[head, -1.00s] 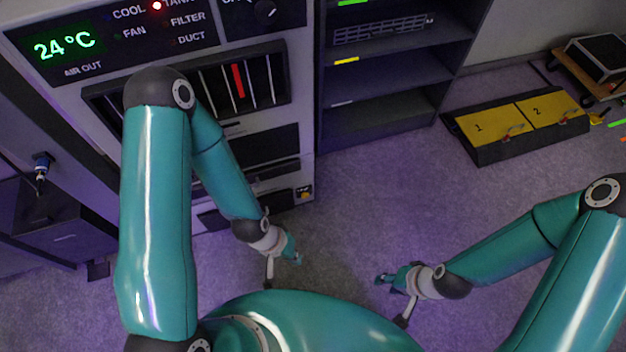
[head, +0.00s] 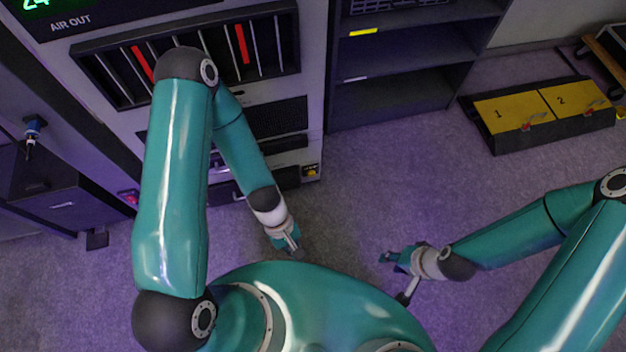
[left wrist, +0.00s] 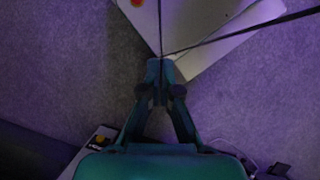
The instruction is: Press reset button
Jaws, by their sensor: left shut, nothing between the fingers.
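I cannot make out a button labelled reset. A small yellow and black fitting (head: 311,170) sits at the lower right corner of the cabinet front. A small red-pink lit part (head: 130,197) shows low on the left, partly hidden by my left arm. My left gripper (head: 292,246) is over the floor in front of the cabinet, below and left of the yellow fitting. In the left wrist view its fingers (left wrist: 160,72) meet and hold nothing. My right gripper (head: 386,257) hangs over the floor to the right; its finger gap is too small to tell.
The cabinet has a slotted bay (head: 190,55) with red strips. A dark shelf unit (head: 400,75) stands beside it. A yellow-lidded box (head: 540,112) marked 1 and 2 lies on the floor at right. The carpet (head: 390,185) between is clear.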

